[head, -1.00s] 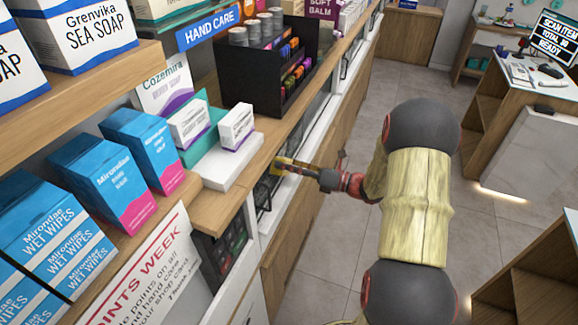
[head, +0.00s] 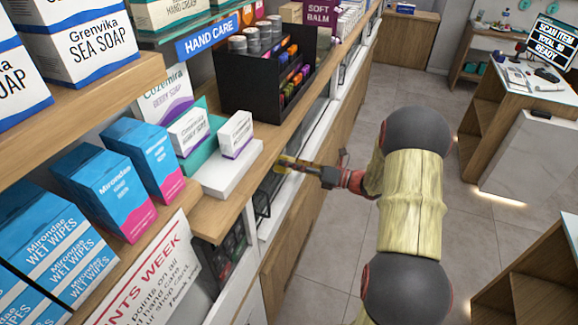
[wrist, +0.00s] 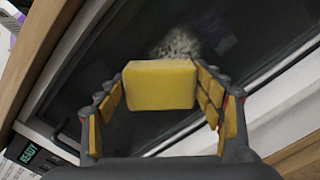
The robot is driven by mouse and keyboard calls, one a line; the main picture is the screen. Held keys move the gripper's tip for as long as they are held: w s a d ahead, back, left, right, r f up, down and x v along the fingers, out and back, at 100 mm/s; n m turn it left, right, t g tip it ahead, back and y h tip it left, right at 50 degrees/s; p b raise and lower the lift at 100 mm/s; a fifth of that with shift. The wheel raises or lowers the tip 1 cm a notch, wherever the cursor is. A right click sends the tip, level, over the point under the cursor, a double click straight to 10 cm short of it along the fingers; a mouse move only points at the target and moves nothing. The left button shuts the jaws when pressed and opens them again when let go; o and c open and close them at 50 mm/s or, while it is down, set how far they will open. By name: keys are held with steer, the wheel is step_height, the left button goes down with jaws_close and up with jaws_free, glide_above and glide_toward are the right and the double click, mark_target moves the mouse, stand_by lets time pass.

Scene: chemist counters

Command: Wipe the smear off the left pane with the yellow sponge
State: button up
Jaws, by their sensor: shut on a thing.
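My gripper (wrist: 162,110) is shut on the yellow sponge (wrist: 160,85), which sits between its yellow-padded fingers in the wrist view. In the head view my gripper (head: 292,164) is small, at the front edge of the shelf unit. Ahead of the sponge is a dark glass pane (wrist: 100,75) in a pale frame. A whitish, speckled smear (wrist: 180,44) lies on it just beyond the sponge's far edge; the sponge may hide part of it. I cannot tell whether the sponge touches the glass.
A wooden shelf (head: 232,205) with a white box (head: 228,176) and soap cartons stands close left of my gripper. A black rack (head: 262,82) is behind. Tiled floor (head: 315,255) is open to the right.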

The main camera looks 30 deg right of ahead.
mark_target(287, 172)
steer(key=shift+w+d+p, duration=0.3)
steer(key=shift+w+d, duration=0.85)
steer(key=shift+d, duration=0.3)
steer(key=shift+w+d+p, duration=0.25)
steer(key=shift+w+d, duration=0.9)
steer(key=shift+d, duration=0.25)
steer(key=shift+s+p, duration=0.1)
steer(key=shift+p, duration=0.2)
steer(key=shift+s+a+p, duration=0.85)
steer(key=shift+s+a, duration=0.3)
steer(key=shift+a, duration=0.35)
steer(key=shift+s+a+p, duration=0.8)
steer(key=shift+s+a, duration=0.3)
steer(key=shift+a, duration=0.35)
steer(key=shift+s+a+p, duration=0.85)
steer(key=shift+s+a, duration=0.3)
steer(key=shift+a, duration=0.35)
